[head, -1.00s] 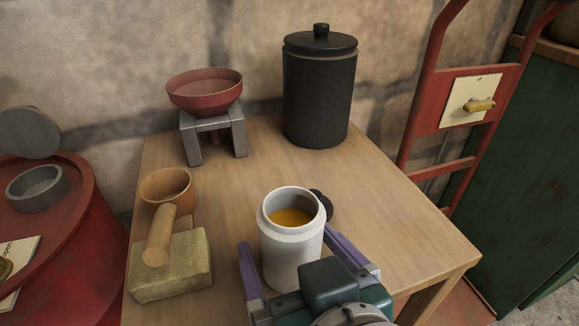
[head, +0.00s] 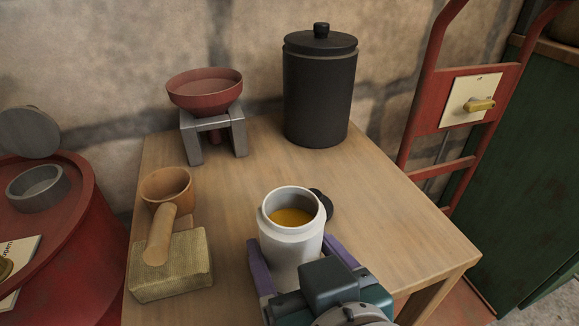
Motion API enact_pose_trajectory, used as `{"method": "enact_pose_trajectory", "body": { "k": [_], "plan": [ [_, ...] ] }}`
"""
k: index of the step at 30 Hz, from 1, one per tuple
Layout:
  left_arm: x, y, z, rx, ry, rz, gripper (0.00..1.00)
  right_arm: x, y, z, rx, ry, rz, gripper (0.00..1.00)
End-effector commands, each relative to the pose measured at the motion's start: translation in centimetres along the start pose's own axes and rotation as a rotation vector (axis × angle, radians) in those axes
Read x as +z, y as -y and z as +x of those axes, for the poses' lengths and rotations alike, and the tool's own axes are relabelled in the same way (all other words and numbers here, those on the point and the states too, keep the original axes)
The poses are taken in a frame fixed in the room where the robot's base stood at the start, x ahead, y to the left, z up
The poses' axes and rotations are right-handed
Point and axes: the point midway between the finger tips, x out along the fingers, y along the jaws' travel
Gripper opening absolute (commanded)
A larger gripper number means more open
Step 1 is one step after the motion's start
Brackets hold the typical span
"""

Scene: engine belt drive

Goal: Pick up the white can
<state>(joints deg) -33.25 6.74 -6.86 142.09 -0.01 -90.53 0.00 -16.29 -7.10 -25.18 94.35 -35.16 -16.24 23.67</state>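The white can (head: 288,246) stands upright and open on the wooden table, with orange-yellow contents (head: 291,217) showing inside. My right gripper (head: 291,242) reaches in from the bottom edge, with one purple finger on each side of the can. The fingers look closed against the can's sides, though their contact is partly hidden by the can and the gripper body. The can's lower part is hidden behind the gripper. My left gripper is not in view.
A dark round lid (head: 323,204) lies just behind the can. A wooden scoop (head: 164,205) rests against a tan block (head: 170,265) at left. A red bowl (head: 205,92) on a grey stand (head: 239,136) and a black canister (head: 319,95) stand behind. The table's right side is clear.

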Motion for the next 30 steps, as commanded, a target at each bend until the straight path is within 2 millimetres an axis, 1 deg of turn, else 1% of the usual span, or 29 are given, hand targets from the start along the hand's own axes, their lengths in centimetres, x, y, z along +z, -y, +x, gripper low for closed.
{"method": "enact_pose_trajectory", "body": {
  "k": [8, 14, 23, 30],
  "plan": [
    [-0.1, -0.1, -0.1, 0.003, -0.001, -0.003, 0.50, -0.3, 0.0, -0.1, 0.000, -0.002, 0.000, 0.04],
    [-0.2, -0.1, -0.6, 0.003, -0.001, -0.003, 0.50, -1.1, 0.0, -0.4, 0.000, -0.003, -0.001, 0.04],
    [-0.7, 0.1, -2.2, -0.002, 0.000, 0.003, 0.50, -3.7, 0.0, -1.5, 0.000, -0.003, 0.000, 0.04],
    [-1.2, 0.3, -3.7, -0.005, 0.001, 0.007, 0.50, -6.7, 0.0, -2.7, 0.000, -0.004, 0.000, 0.04]
  ]
}}
